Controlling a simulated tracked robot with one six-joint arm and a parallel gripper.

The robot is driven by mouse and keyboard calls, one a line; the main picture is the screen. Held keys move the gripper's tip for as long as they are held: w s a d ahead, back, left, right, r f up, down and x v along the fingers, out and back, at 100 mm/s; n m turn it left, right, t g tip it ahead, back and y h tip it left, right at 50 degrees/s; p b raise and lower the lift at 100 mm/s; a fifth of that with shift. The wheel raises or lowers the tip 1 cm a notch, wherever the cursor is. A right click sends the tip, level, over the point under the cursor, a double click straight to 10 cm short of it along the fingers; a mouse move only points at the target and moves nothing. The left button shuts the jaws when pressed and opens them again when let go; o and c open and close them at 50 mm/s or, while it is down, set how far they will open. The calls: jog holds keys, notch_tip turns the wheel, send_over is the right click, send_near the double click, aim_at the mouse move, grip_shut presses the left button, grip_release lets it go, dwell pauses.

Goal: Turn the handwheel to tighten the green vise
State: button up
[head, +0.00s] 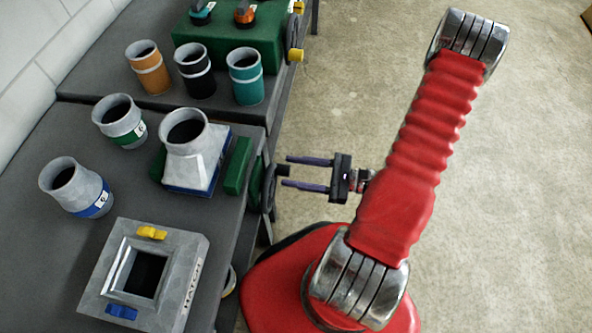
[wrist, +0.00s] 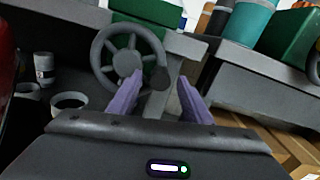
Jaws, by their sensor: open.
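The green vise (head: 238,166) stands at the bench edge, with a square-to-round duct fitting (head: 194,165) with a blue band between its jaws; I cannot tell how tightly it is held. Its dark handwheel (head: 269,190) faces the aisle. In the wrist view the grey spoked handwheel (wrist: 128,62) is ahead, with a dark handle knob (wrist: 158,78) at its lower right. My gripper (head: 287,171) is open, its two purple fingers pointing at the wheel. In the wrist view the fingertips (wrist: 160,80) lie either side of the knob; contact is not clear.
A square metal hatch frame (head: 190,262) with yellow and blue latches sits on the near bench. Loose duct collars (head: 120,121) stand behind it. Orange, black and teal cans (head: 245,76) and another green unit (head: 232,42) are farther back. Open floor (head: 520,200) lies right.

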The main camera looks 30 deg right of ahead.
jog(key=shift+c, duration=0.3)
grip_shut()
